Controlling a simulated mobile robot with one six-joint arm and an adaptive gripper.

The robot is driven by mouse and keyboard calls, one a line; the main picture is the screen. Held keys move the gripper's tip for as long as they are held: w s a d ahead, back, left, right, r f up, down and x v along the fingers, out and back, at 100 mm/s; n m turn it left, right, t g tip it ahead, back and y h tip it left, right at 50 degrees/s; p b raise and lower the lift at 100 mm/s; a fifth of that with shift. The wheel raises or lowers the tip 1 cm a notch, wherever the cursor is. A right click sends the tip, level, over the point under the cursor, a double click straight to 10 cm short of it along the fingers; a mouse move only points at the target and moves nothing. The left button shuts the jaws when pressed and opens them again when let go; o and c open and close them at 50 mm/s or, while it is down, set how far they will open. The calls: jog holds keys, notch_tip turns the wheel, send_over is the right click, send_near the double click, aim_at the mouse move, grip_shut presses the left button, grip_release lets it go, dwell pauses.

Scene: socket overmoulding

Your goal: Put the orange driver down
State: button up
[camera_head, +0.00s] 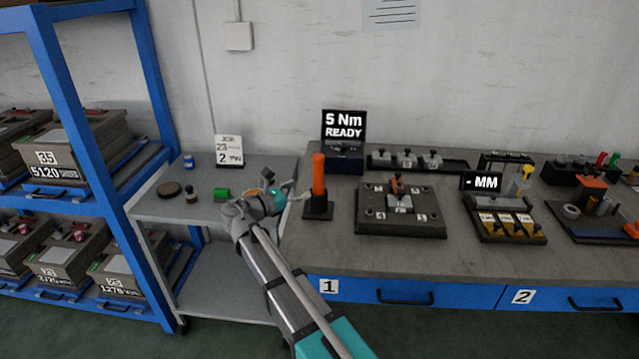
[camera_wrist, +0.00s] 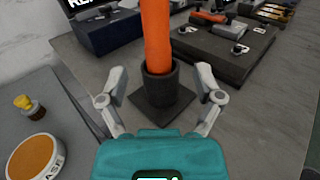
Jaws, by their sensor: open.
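The orange driver (camera_head: 318,174) stands upright in a dark round holder (camera_head: 318,208) with a square base, on the workbench left of the fixture block. In the wrist view the orange driver (camera_wrist: 156,40) rises out of the cup of the holder (camera_wrist: 160,84). My gripper (camera_head: 296,194) is just left of the driver in the head view. In the wrist view my gripper (camera_wrist: 161,90) has its two fingers spread on either side of the holder, apart from it, with nothing between them touching. The driver's lower end is hidden inside the cup.
A display reading 5 Nm READY (camera_head: 343,130) stands behind the driver. A dark fixture block (camera_head: 400,222) lies to its right. Bare bench (camera_head: 325,245) lies in front.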

aim_at(314, 180)
jog(key=shift+x, duration=1.15)
jog(key=shift+r+x, duration=0.2)
jog(key=shift+x, duration=2.4)
jog(key=shift+w+a, duration=0.15)
jog(key=shift+c, duration=0.3)
grip_shut()
